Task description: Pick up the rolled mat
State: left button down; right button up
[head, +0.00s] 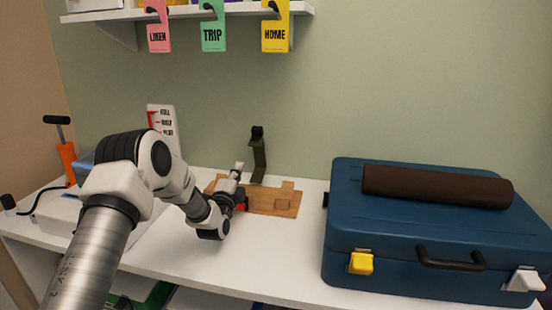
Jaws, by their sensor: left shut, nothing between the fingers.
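The rolled mat is a dark brown cylinder (437,186) lying on its side on top of a closed blue suitcase (400,237) at the right of the white surface. My left gripper (240,177) is at the end of the arm reaching in from the left. It is shut and empty, over a wooden board (284,204), well to the left of the mat. The wrist partly hides the board and a small red thing beside it. My right gripper is out of view.
The suitcase has a yellow latch (361,263), a white latch (524,281) and a black handle (450,263). A dark upright stand (258,156) is behind the board. Tags (212,30) hang from a shelf above. Bare white surface lies before the board.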

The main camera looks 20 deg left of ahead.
aim_at(450, 188)
jog(key=k+l, duration=0.15)
jog(key=k, duration=0.35)
jog(key=k+l, duration=0.2)
jog(key=k, duration=0.25)
